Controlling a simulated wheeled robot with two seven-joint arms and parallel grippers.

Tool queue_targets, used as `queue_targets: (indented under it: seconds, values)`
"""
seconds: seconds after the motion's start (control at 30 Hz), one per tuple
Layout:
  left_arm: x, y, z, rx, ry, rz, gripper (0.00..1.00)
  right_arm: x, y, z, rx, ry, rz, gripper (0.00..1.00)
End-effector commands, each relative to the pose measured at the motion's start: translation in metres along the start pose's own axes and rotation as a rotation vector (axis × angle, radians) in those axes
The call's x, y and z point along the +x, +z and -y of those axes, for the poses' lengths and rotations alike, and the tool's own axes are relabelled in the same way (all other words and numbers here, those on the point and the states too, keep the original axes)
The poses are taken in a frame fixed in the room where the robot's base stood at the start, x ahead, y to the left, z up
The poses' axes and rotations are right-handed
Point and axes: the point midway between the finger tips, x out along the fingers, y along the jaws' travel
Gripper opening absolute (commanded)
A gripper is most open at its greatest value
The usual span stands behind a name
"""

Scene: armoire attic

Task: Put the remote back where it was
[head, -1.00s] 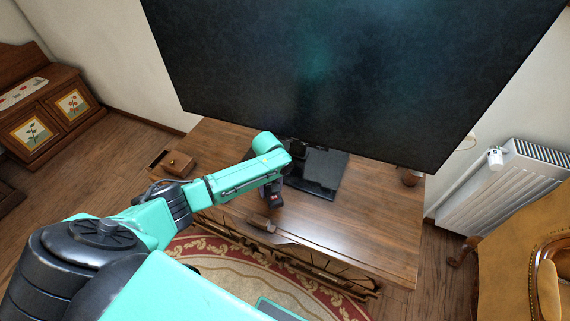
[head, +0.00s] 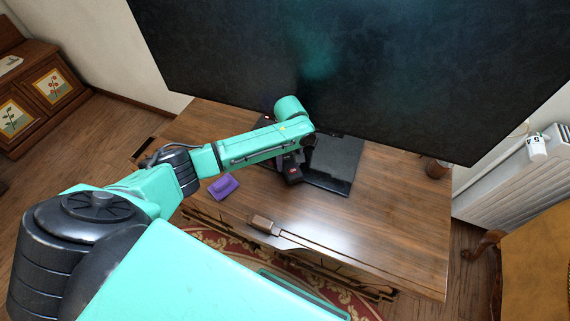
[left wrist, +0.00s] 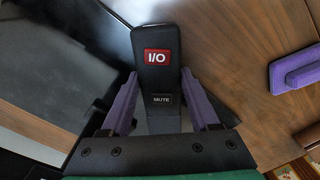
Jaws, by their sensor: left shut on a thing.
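The remote (left wrist: 158,75) is black with a red I/O button and a MUTE button, seen close up in the left wrist view. My left gripper (left wrist: 162,100) is shut on it, with a purple finger on each side. My right gripper is not in view.
A purple block (head: 223,187) lies on the cabinet top left of the gripper. The big dark screen (head: 350,70) overhangs the back. A brown cup-like item (head: 437,166) stands at right. The right-hand top is mostly clear.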

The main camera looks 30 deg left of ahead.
Motion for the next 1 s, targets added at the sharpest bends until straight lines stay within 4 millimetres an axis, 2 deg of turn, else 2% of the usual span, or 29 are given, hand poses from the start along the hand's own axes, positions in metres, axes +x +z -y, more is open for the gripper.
queue_targets:
  seconds: [0.03,0.27,0.47,0.5,0.53,0.57,0.87,1.0]
  values:
    - [0.007,0.002,-0.002,0.001,0.001,-0.001,0.0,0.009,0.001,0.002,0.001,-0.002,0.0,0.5]
    - [0.003,0.002,-0.002,0.0,0.0,-0.001,0.0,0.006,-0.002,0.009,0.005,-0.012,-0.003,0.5]
    - [0.008,0.002,-0.002,0.0,0.0,0.0,0.0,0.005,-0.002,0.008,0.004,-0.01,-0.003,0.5]
    - [0.008,0.002,-0.001,0.0,0.0,0.0,0.77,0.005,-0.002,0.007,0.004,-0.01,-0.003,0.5]
    - [0.008,0.002,-0.001,0.0,0.0,0.0,0.88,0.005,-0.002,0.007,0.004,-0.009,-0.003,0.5]
    - [0.008,0.002,-0.001,0.0,0.0,0.0,0.92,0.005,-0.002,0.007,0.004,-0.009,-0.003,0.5]
    - [0.007,0.002,-0.002,0.0,0.0,-0.001,0.92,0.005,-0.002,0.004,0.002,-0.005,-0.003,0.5]
    - [-0.012,0.002,-0.002,0.001,0.003,0.0,0.92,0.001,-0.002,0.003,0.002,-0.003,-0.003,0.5]
